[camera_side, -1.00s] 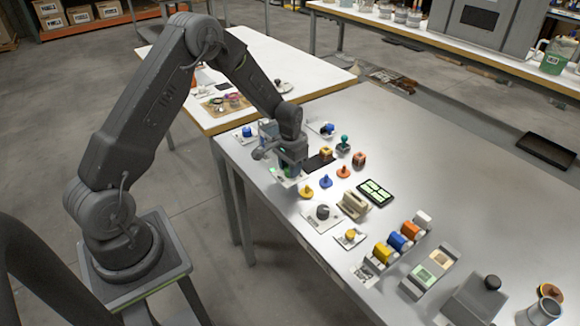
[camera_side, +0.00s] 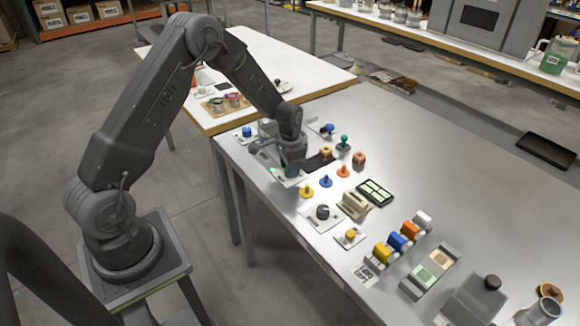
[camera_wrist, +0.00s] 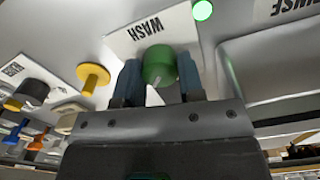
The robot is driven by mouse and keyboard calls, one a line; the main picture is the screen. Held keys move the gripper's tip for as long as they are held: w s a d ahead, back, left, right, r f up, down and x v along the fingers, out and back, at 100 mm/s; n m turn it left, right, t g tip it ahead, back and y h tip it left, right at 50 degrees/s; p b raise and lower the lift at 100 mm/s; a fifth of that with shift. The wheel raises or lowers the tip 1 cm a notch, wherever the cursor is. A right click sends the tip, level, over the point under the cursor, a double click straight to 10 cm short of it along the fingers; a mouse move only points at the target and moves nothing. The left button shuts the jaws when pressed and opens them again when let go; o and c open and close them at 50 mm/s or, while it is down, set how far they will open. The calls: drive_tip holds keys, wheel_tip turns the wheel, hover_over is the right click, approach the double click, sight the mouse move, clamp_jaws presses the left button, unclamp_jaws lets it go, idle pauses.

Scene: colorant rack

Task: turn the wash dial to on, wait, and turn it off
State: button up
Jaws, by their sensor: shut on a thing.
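The wash dial (camera_wrist: 159,62) is a green round knob with a pale pointer mark, on a white plate (camera_wrist: 122,40) printed WASH. My gripper (camera_wrist: 160,76) has its two blue fingers on either side of the dial and is shut on it. A round lamp (camera_wrist: 202,10) beside the plate glows green in the wrist view. In the side view my gripper (camera_side: 291,172) points down over the plate at the table's near-left edge and largely hides the dial.
A yellow knob (camera_wrist: 93,77) stands close beside the wash plate. A black dial (camera_side: 322,212) on a white plate and a beige block (camera_side: 354,205) are nearby. A second plate with partly visible lettering (camera_wrist: 285,9) lies on the other side. The table's far side is mostly clear.

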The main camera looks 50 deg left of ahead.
drive_tip(key=o, duration=0.9)
wheel_tip(320, 180, up, 14)
drive_tip(key=shift+f, duration=0.1)
drive_tip(key=s+d+r+t, duration=0.1)
drive_tip(key=s+d+r, duration=0.35)
drive_tip(key=r, duration=0.35)
drive_tip(key=s+d+r+t, duration=0.1)
drive_tip(key=s+d+r, duration=0.1)
drive_tip(key=s, duration=0.5)
drive_tip(key=s+d+r+n+t, duration=0.1)
drive_tip(key=s+d+r+t, duration=0.1)
drive_tip(key=s+d, duration=0.2)
drive_tip(key=s+d+r+n+t, duration=0.1)
drive_tip(key=s+d+r, duration=0.2)
drive_tip(key=s, duration=0.6)
drive_tip(key=shift+s+d+t, duration=0.3)
drive_tip(key=shift+s+d, duration=0.05)
drive_tip(key=shift+d, duration=0.2)
